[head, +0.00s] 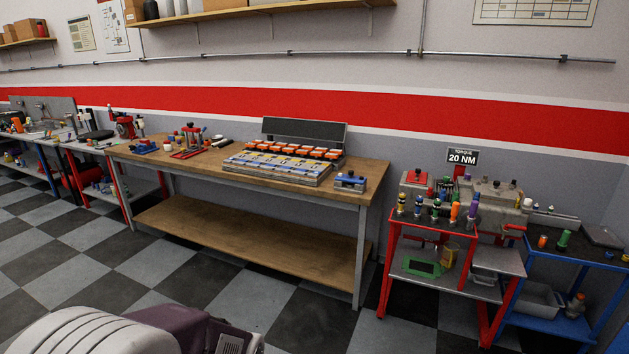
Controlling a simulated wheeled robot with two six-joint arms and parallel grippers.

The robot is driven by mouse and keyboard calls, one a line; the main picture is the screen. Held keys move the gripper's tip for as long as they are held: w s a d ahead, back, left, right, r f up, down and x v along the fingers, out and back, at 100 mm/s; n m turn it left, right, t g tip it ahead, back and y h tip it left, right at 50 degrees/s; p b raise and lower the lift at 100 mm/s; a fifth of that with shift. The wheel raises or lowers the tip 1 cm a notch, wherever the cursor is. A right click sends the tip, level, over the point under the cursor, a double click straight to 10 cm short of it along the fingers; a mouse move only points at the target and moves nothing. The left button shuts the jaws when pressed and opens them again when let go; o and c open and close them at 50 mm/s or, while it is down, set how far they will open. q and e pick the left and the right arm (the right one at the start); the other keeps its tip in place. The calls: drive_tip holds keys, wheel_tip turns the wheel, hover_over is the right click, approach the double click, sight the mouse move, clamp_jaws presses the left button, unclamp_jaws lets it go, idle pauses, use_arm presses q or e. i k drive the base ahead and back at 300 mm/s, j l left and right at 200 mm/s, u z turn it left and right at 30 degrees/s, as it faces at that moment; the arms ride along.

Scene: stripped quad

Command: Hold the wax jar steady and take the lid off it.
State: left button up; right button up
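I cannot pick out the wax jar or its lid for certain. A small clear-looking, yellowish container (449,254) stands on the lower shelf of the red cart; I cannot tell what it is. Many other small items on the benches are too small to identify. Neither of my grippers shows in the head view.
A wooden workbench (372,178) with a lower shelf (250,236) runs along the wall, carrying trays and tools. A red cart (385,266) crowded with bottles and a blue cart (601,300) stand at right. Another bench (80,143) is far left. Checkered floor (190,273) is open in front.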

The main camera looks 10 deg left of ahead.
sight(168, 147)
drive_tip(key=i+j+u, duration=0.2)
drive_tip(key=i+u, duration=0.25)
drive_tip(key=i+j+u, duration=0.1)
drive_tip(key=i+u, duration=0.2)
drive_tip(key=u, duration=0.2)
drive_tip(key=i+l+u, duration=0.1)
drive_tip(key=i+u, duration=0.35)
drive_tip(key=i+l+u, duration=0.2)
drive_tip(key=u, duration=0.25)
drive_tip(key=i+u, duration=0.3)
drive_tip(key=i, duration=1.15)
drive_tip(key=i+z, duration=0.35)
drive_tip(key=i, duration=0.15)
drive_tip(key=i+j+z, duration=0.1)
drive_tip(key=i+z, duration=0.25)
drive_tip(key=i, duration=0.15)
drive_tip(key=i+j+z, duration=0.35)
drive_tip(key=i, duration=0.15)
drive_tip(key=l, duration=0.05)
